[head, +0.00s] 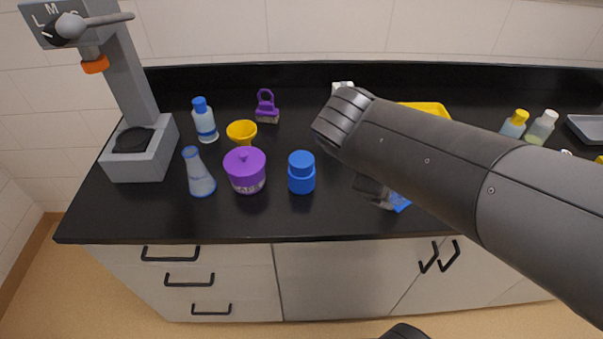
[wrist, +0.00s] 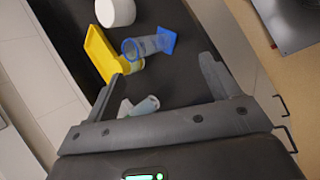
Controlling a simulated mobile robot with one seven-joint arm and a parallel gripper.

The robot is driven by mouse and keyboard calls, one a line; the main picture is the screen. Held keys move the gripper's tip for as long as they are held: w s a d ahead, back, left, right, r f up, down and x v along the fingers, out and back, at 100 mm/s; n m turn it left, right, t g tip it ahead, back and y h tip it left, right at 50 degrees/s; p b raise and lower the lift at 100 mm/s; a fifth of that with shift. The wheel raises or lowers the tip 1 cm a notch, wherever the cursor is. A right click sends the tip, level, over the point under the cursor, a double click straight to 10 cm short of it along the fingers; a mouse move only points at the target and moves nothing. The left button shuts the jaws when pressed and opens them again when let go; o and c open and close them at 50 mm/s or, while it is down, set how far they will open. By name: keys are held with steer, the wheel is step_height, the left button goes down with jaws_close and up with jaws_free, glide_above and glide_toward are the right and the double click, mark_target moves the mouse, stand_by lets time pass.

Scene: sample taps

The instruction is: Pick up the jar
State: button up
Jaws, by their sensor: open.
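A blue jar (head: 301,178) with a blue lid stands upright near the middle of the black counter in the head view. A purple lidded pot (head: 246,175) with a knob and a pale label stands just left of it; I cannot tell which one the task calls the jar. My gripper (wrist: 160,75) is open in the wrist view, with nothing held. In the head view, my arm mostly hides it, to the right of the blue jar and apart from it. Neither jar clearly shows in the wrist view.
The wrist view shows a yellow tray (wrist: 98,50), clear blue-based cylinder (wrist: 150,45), white round object (wrist: 115,11) and small pale object (wrist: 142,105).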

steer(key=w+a+r+n+t+h, duration=0.1)
steer(key=w+a+n+t, duration=0.25)
steer(key=a+n, duration=0.25)
steer(key=w+a+r+n+t, duration=0.2)
steer(key=a+n+t, duration=0.2)
steer(key=a+n, duration=0.2)
steer(key=w+a+r+n+t+h, duration=0.1)
steer(key=w+a+n+t, duration=0.25)
steer(key=a+n, duration=0.25)
steer(key=a+f+n+t, duration=0.1)
steer(key=n, duration=0.1)
glide_toward(304, 154)
steer(key=shift+s+d+r+m+y, duration=0.1)
steer(key=shift+s+m+y, duration=0.3)
steer(key=shift+s, duration=0.1)
steer(key=shift+w+d, duration=0.15)
steer(key=shift+w, duration=0.15)
steer(key=x, duration=1)
steer(key=shift+w, duration=0.1)
